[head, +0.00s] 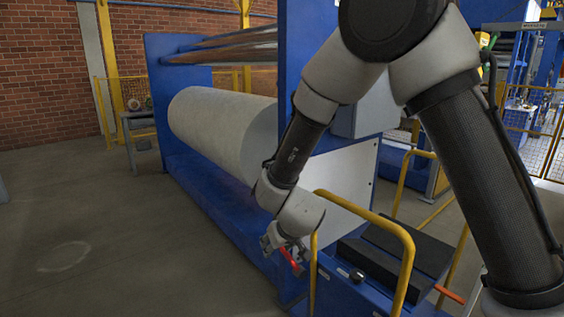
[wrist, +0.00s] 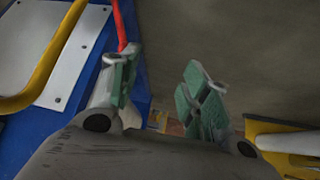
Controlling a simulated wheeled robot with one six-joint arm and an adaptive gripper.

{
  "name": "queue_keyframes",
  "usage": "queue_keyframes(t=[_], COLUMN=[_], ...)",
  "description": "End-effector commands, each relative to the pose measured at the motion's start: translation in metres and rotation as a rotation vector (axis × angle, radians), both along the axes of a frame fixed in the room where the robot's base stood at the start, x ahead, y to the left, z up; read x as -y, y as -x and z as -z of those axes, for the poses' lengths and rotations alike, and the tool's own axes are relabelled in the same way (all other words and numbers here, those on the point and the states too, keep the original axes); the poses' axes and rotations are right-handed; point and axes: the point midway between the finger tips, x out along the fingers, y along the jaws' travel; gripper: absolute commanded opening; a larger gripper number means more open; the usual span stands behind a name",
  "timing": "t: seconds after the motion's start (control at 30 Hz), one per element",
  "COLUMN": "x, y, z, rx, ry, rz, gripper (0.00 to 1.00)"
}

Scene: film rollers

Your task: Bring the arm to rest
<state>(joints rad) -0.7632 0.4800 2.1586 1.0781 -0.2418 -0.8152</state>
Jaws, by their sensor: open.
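My arm is bent at the elbow in the head view and reaches down beside the blue roller machine (head: 215,205). My gripper (head: 286,257) hangs low by the machine's near corner. In the wrist view my gripper (wrist: 162,80) is open, its two green-padded fingers apart with nothing between them. A thin red handle (head: 290,260) shows at the gripper in the head view. In the wrist view the red handle (wrist: 119,22) runs up just beyond the left finger, outside the gap; I cannot tell whether they touch.
A yellow rail (head: 375,213) stands close to the right of my gripper, with black steps (head: 385,262) behind it. A large pale roll (head: 222,125) lies in the machine. The grey floor (head: 90,220) at the left is mostly clear.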

Motion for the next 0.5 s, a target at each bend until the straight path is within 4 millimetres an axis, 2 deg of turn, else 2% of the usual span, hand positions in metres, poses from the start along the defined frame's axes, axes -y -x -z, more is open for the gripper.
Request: queue_keyframes(t=[0.03,0.07,0.17,0.27,0.3,0.5], x=[0.005,0.01,0.045,0.095,0.119,0.238], y=[0.012,0.023,0.059,0.095,0.108,0.17], z=[-0.018,-0.027,-0.062,-0.093,-0.105,-0.159], rx=[-0.078,-0.136,-0.318,-0.456,-0.496,-0.586], ry=[-0.068,-0.101,-0.149,-0.126,-0.105,0.033], rz=[-0.02,-0.033,-0.05,-0.03,-0.014,0.119], gripper=[0.46,0.46,0.46,0.46,0.46,0.46])
